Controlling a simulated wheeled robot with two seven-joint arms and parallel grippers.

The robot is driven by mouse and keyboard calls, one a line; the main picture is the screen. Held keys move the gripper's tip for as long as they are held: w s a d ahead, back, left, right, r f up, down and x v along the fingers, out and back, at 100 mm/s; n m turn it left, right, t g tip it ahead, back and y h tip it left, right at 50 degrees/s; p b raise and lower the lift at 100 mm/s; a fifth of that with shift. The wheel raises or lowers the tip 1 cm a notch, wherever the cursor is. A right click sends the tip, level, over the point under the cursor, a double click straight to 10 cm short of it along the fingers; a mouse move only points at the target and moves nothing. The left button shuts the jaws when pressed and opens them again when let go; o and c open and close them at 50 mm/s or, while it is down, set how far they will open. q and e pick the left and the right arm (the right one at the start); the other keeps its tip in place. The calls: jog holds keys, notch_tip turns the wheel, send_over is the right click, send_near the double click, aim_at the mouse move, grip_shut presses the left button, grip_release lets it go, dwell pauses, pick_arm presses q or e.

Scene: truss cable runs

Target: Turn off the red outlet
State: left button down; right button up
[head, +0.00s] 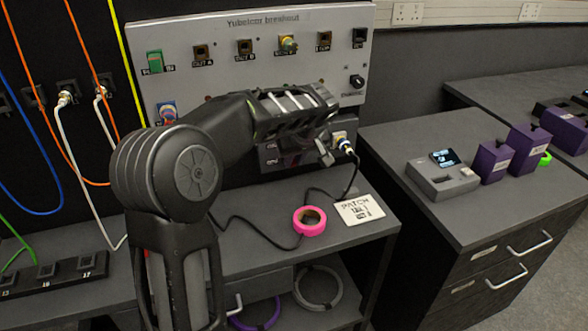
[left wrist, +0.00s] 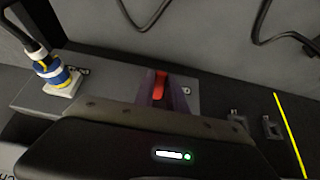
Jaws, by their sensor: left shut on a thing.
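A red switch piece (left wrist: 159,84) shows in the left wrist view, on a grey box face (left wrist: 205,90) between dark purple sides. My left gripper (left wrist: 160,95) is shut on the red piece; its fingers are partly hidden by the gripper body. In the head view my left gripper (head: 325,150) reaches across the lower grey outlet box (head: 270,155) under the breakout panel and hides most of it. The red piece is not clearly visible there. My right gripper is not in view.
A plug with a blue and yellow collar (head: 346,146) sits right of the gripper, its black cable hanging to the bench. The breakout panel (head: 230,40) stands above. Pink tape (head: 309,220) and a patch card (head: 360,209) lie on the bench.

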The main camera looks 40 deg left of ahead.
pick_arm(q)
jog(key=c, duration=1.4)
grip_release()
jog(key=shift+o, duration=0.2)
jog(key=v, duration=0.7)
jog(key=shift+d+r, duration=0.2)
jog(key=shift+r, duration=0.1)
jog(key=shift+s, duration=0.1)
